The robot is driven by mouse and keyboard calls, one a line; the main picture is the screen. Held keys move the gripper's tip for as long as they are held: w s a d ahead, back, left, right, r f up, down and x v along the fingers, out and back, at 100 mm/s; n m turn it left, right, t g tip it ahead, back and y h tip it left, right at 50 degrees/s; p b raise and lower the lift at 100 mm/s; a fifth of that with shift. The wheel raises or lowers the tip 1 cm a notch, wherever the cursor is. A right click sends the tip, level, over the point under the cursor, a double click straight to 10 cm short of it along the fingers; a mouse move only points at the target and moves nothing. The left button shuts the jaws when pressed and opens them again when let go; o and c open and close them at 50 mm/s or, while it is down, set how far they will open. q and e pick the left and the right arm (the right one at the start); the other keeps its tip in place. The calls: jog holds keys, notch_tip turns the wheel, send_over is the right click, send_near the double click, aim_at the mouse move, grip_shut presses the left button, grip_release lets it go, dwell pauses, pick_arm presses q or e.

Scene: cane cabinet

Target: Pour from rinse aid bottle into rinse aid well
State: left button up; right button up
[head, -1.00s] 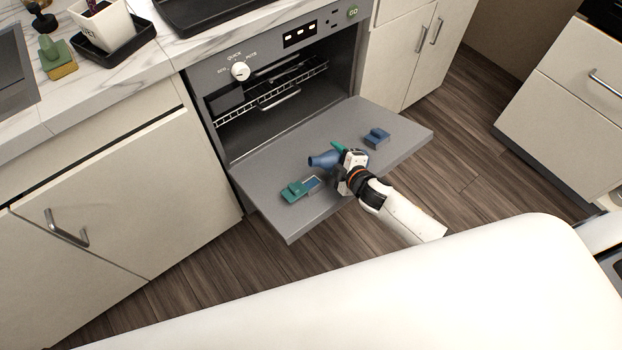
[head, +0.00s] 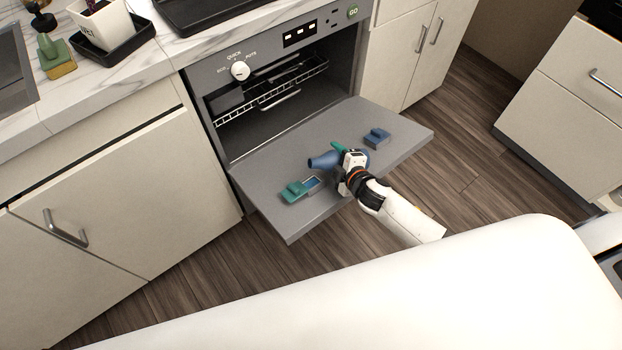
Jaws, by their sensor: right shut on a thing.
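My right gripper (head: 350,163) is over the open dishwasher door (head: 262,168), shut on the blue rinse aid bottle (head: 324,161). The bottle is tipped on its side, its narrow end pointing left. Part of its body is hidden behind the gripper. A small well with a teal lid (head: 294,191) and a blue opening (head: 313,185) lies on the door, below and left of the bottle's narrow end. I cannot tell whether liquid is flowing. A small teal piece (head: 338,147) shows just behind the gripper. My left gripper is not in view.
A blue block-like part (head: 377,138) sits on the door to the right of the gripper. The dishwasher rack (head: 270,99) is inside the cavity behind. The counter (head: 110,70) holds a dark tray, a white pot and a green bottle. The door's far right end is bare.

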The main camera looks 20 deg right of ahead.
jog(key=shift+d+f+n+h, duration=0.2)
jog(key=shift+f+n+h, duration=0.2)
jog(key=shift+n, duration=0.1)
dwell(2.1)
